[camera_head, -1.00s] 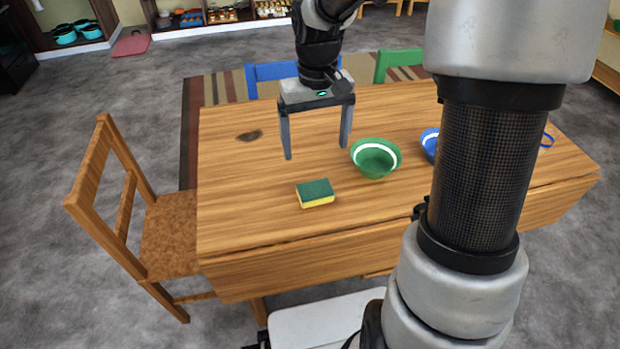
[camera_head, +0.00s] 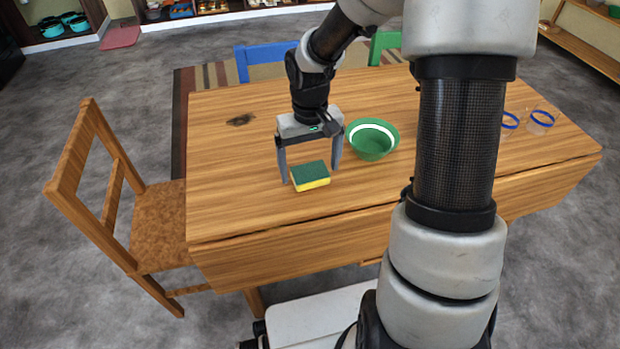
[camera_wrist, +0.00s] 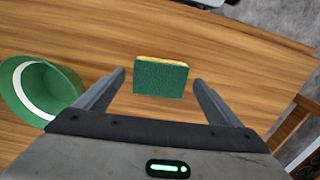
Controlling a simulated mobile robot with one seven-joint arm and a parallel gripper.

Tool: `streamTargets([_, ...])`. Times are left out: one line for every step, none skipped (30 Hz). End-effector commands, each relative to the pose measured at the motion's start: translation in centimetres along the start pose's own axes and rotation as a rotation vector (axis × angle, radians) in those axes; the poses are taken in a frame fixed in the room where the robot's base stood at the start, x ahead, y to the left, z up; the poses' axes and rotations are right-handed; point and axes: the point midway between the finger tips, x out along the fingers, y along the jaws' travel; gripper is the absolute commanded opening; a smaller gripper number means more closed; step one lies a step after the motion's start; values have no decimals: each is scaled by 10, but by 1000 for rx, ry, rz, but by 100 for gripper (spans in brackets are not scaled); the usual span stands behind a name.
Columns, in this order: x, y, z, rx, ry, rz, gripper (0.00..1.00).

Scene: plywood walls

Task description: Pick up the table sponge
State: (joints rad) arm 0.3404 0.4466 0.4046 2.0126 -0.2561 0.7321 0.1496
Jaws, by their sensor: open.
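The table sponge (camera_head: 310,176) is a small block with a green top and a yellow lower layer. It lies flat on the wooden table (camera_head: 240,205). My gripper (camera_head: 311,177) is open, with its two fingers spread to the left and right of the sponge in the head view. In the wrist view, the sponge (camera_wrist: 160,76) sits centred just beyond the gap between the open fingertips (camera_wrist: 160,82). Nothing is held. Whether the fingertips are at table height is hard to tell.
A green bowl with a white band (camera_head: 372,139) stands close to the right finger; it also shows in the wrist view (camera_wrist: 48,88). Clear cups with blue rims (camera_head: 540,121) stand at the table's right. A wooden chair (camera_head: 110,200) is at the left. Table left of the sponge is clear.

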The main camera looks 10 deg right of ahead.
Motion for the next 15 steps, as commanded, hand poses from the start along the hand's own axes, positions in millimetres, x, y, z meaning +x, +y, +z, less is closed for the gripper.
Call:
streamTargets([2,0,0,0,1,0,88])
streamTargets([2,0,0,1,2,0,88])
streamTargets([1,0,0,1,2,0,88])
streamTargets([1,0,0,1,2,0,88])
streamTargets([1,0,0,1,2,0,88])
streamTargets([1,0,0,1,2,0,88])
streamTargets([1,0,0,1,2,0,83])
streamTargets([1,0,0,1,2,0,78])
streamTargets([1,0,0,1,2,0,71])
streamTargets([1,0,0,1,1,0,66])
streamTargets([1,0,0,1,1,0,61])
streamTargets([1,0,0,1,1,0,55])
streamTargets([1,0,0,1,1,0,49])
streamTargets([1,0,0,1,1,0,45])
streamTargets([1,0,0,1,2,0,45])
